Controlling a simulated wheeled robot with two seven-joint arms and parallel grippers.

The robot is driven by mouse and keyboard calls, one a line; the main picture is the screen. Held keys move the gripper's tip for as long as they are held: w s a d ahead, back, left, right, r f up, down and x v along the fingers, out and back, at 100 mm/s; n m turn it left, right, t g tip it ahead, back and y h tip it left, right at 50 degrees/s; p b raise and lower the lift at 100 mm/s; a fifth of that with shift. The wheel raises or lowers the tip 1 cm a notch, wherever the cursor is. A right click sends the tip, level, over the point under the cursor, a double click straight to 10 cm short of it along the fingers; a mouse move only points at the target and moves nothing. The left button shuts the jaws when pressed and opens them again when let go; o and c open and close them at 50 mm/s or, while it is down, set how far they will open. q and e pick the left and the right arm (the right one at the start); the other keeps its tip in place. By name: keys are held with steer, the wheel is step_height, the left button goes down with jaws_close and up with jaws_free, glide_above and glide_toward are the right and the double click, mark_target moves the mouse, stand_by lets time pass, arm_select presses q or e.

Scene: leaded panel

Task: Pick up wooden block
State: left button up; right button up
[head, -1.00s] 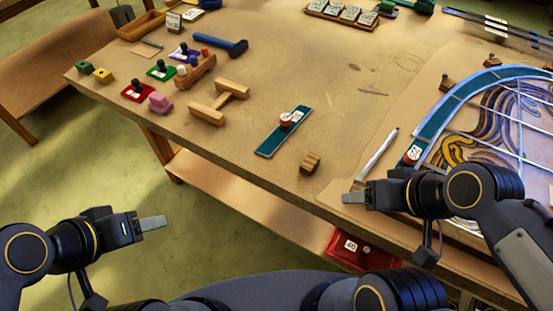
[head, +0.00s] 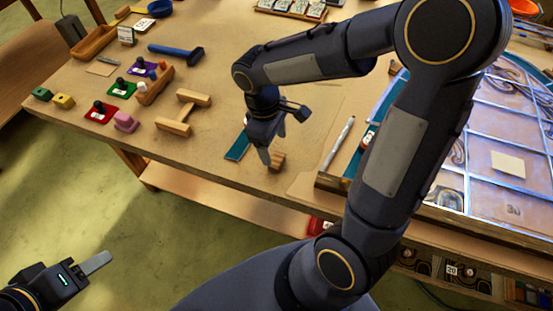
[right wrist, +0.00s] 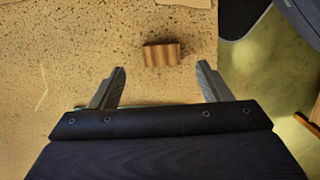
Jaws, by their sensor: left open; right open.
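The small brown wooden block (head: 277,161) lies on the workbench near its front edge. In the right wrist view the block (right wrist: 161,54) sits ahead of the fingertips, roughly centred between them, with nothing touching it. My right gripper (head: 268,152) is open and empty above the bench, just left of the block in the head view. It also shows in the right wrist view (right wrist: 160,82) with its fingers spread wide. My left gripper (head: 97,263) is at the lower left, over the green floor away from the bench; only part of it is in view.
A teal strip (head: 237,146), partly hidden by my right gripper, lies left of the block. A white pen (head: 339,142) and the leaded panel (head: 480,165) are to the right.

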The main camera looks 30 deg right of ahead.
mark_target(276, 160)
steer(key=f, duration=0.5)
steer(key=shift+s+d+f+p, duration=0.1)
steer(key=shift+s+d+p, duration=0.05)
steer(key=shift+s+p, duration=0.2)
steer(key=shift+c, duration=0.4)
steer(key=c, duration=1)
